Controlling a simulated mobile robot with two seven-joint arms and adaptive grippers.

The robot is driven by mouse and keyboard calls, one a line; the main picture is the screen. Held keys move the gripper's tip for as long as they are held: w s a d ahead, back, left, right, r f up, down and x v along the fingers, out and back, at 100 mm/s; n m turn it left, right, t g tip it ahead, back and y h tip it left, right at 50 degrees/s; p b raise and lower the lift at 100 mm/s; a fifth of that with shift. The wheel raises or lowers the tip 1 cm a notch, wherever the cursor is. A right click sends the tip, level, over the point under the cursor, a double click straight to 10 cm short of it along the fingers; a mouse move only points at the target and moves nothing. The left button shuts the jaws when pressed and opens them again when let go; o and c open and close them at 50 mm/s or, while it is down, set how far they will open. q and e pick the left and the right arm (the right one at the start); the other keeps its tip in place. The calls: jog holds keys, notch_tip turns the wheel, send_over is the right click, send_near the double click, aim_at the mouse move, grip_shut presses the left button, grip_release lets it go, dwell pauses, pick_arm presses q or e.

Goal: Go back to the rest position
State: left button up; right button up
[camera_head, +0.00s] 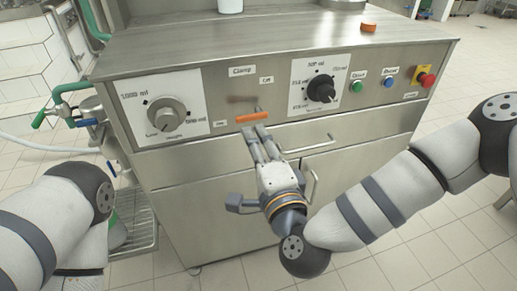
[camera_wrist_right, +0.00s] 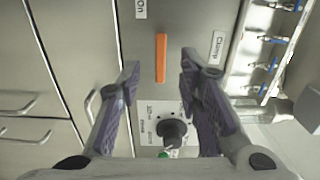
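My right gripper (camera_head: 258,133) is in front of the steel machine's (camera_head: 150,160) front panel, just below an orange bar (camera_head: 254,117). In the right wrist view its two fingers (camera_wrist_right: 160,72) are apart with nothing between them. The orange bar (camera_wrist_right: 160,57) lies ahead of the fingertips, and I cannot tell from these views whether they touch it. My left arm (camera_head: 60,220) shows at the left edge of the head view, but its gripper does not show.
The panel carries a left dial (camera_head: 167,114), a right dial (camera_head: 321,90), a green button (camera_head: 356,87), a blue button (camera_head: 388,83) and a red stop button (camera_head: 426,79). Handles (camera_head: 314,186) protrude below. A white container (camera_head: 230,5) and an orange object (camera_head: 369,27) stand on top.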

jog(key=shift+v, duration=1.2)
jog(key=s+d+f+n+g+p, duration=0.4)
jog(key=s+f+n+g, duration=0.6)
jog(key=s+f, duration=0.9)
pick_arm(q)
jog(key=w+r+t+p, duration=0.1)
jog(key=w+r+t, duration=0.1)
jog(key=w+r, duration=0.4)
jog(key=shift+r, duration=0.2)
pick_arm(e)
jog(key=s+d+n+g+h, duration=0.2)
jog(key=s+d+g, duration=0.3)
jog(key=s+d, duration=0.4)
jog(key=s+d+n+g+h, duration=0.1)
jog(key=s+d+g+h, duration=0.2)
jog(key=s+d, duration=0.6)
jog(key=s+f+g, duration=0.1)
jog(key=s, duration=0.4)
jog(key=shift+s+d+n+g+h, duration=0.2)
jog(key=shift+d+n+g+h, duration=0.1)
jog(key=shift+d+n+g, duration=0.1)
